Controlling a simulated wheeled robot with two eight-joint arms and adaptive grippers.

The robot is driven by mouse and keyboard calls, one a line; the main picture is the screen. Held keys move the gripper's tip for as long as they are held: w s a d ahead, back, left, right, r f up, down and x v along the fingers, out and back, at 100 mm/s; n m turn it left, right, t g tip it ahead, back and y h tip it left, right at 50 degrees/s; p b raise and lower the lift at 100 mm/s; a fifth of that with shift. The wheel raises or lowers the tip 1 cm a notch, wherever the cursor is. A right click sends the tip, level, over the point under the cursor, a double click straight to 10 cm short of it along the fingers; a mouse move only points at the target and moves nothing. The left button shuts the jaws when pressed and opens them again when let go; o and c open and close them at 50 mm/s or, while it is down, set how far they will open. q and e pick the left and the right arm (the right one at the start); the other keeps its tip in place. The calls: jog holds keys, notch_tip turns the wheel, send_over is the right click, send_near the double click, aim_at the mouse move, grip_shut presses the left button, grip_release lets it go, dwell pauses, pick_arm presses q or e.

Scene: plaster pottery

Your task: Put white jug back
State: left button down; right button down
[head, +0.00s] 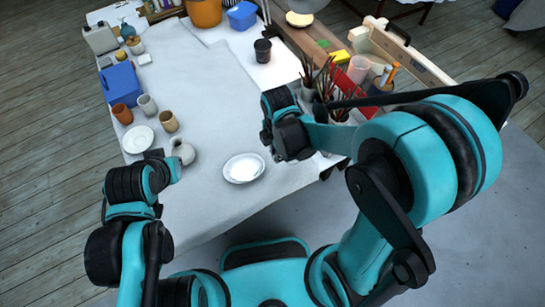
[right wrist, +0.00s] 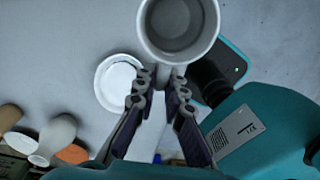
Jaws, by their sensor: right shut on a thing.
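In the right wrist view, the white jug (right wrist: 178,8) looks greyish, with its round mouth towards the camera. My right gripper (right wrist: 164,76) is shut on it at the side nearest the camera, apparently at the handle. The jaws of my left gripper cannot be made out in the head view.
A second plate (head: 138,139) lies at left, near a blue box (head: 120,83). Brushes and tools crowd the right side. The table (head: 210,115) is clear in the middle.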

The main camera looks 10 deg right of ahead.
jog(key=shift+w+a+f+b, duration=0.35)
jog(key=shift+w+f, duration=0.2)
jog(key=shift+f, duration=0.5)
jog(key=shift+w+a+f+b, duration=0.2)
jog(key=shift+w+f+b, duration=0.3)
jog(key=shift+f, duration=0.55)
jog(key=shift+w+a+f+b, duration=0.35)
jog(key=shift+w+f, duration=0.2)
jog(key=shift+f, duration=0.5)
jog(key=shift+d, duration=0.1)
jog(key=shift+f, duration=0.1)
jog(key=c, duration=1.6)
grip_release()
